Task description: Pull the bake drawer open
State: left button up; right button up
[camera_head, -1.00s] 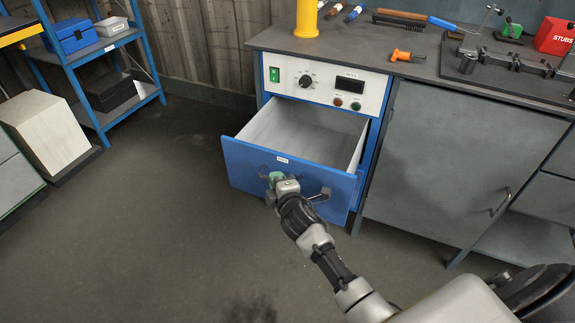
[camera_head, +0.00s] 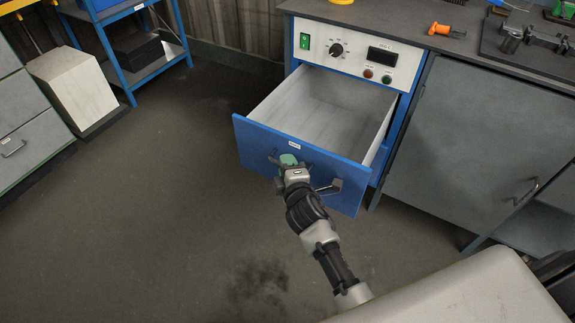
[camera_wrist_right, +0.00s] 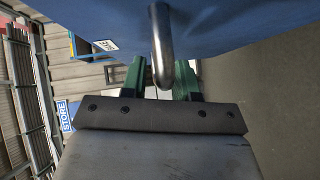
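The bake drawer (camera_head: 300,150) has a blue front and pale inner walls. It stands well out of the blue-framed cabinet under the control panel, and it looks empty. Its metal handle (camera_head: 332,187) runs across the front; its bar (camera_wrist_right: 161,48) also shows in the right wrist view. My right gripper (camera_head: 289,161) is at the left part of this handle. Its green fingers (camera_wrist_right: 161,80) lie on either side of the bar, close against it, and look shut on it. My left gripper is in no view.
The control panel (camera_head: 353,54) has a green switch, a knob and a display. A grey cabinet door (camera_head: 480,140) is at the right. Blue shelves (camera_head: 120,60) and a pale block (camera_head: 75,92) stand at the left. The floor (camera_head: 150,230) before the drawer is clear.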

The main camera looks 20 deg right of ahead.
jog(key=shift+o, duration=0.4)
jog(key=shift+s, duration=0.1)
pick_arm(q)
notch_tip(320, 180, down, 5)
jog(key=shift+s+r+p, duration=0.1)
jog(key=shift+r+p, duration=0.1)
jog(key=shift+p, duration=0.5)
pick_arm(e)
jog(key=s+r, duration=0.1)
jog(key=s, duration=0.9)
jog(key=shift+s+a+r, duration=0.25)
jog(key=shift+a, duration=0.1)
